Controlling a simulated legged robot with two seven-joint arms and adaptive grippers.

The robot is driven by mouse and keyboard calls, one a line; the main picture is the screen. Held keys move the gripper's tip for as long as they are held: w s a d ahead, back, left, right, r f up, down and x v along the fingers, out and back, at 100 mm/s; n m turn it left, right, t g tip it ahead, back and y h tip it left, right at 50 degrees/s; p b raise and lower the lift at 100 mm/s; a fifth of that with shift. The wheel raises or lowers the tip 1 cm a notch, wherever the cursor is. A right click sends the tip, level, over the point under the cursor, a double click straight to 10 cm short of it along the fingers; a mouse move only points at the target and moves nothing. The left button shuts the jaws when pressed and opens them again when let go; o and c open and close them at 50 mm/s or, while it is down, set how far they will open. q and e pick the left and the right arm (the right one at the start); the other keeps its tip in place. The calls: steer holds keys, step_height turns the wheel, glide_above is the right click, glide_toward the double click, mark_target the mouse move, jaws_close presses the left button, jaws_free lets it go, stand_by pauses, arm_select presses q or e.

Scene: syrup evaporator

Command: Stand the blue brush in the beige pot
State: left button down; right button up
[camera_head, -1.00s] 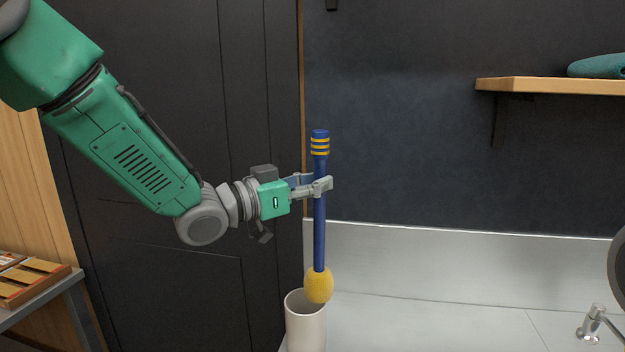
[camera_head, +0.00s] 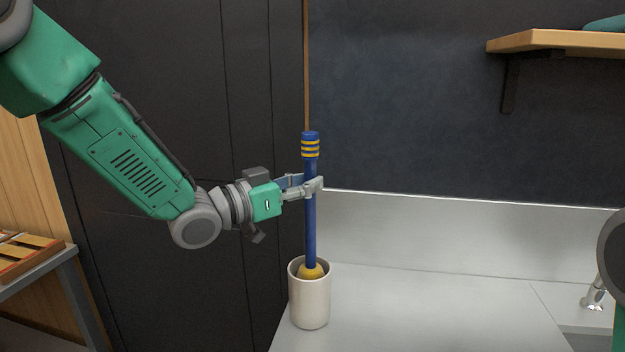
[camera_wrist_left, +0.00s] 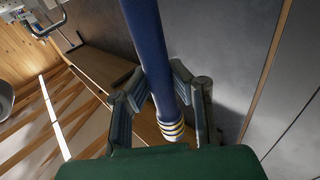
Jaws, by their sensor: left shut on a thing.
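The blue brush (camera_head: 311,225) is upright in the head view, with yellow bands near its top and a yellow head (camera_head: 311,271) at the bottom. My left gripper (camera_head: 313,187) is shut on the upper part of its handle. The beige pot (camera_head: 310,303) stands on the counter below. The brush's yellow head is partly inside the pot's mouth, its lower part hidden by the front wall. In the left wrist view the blue handle (camera_wrist_left: 150,50) runs between the two fingers.
The light counter (camera_head: 420,310) is clear to the right of the pot. A wooden shelf (camera_head: 560,41) is on the wall. A grey-framed table (camera_head: 45,272) with a wooden tray stands at the left.

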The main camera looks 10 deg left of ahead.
arm_select(q)
steer(key=shift+s+a, duration=0.1)
steer(key=shift+a, duration=0.35)
steer(key=c, duration=1.4)
jaws_free()
steer(key=shift+d, duration=0.35)
arm_select(e)
steer(key=shift+w+a, duration=0.1)
steer(key=shift+a, duration=0.05)
arm_select(q)
steer(key=v, duration=1.2)
steer(key=shift+f, duration=0.1)
arm_select(e)
steer(key=shift+a, duration=0.1)
arm_select(q)
steer(key=shift+d, duration=0.1)
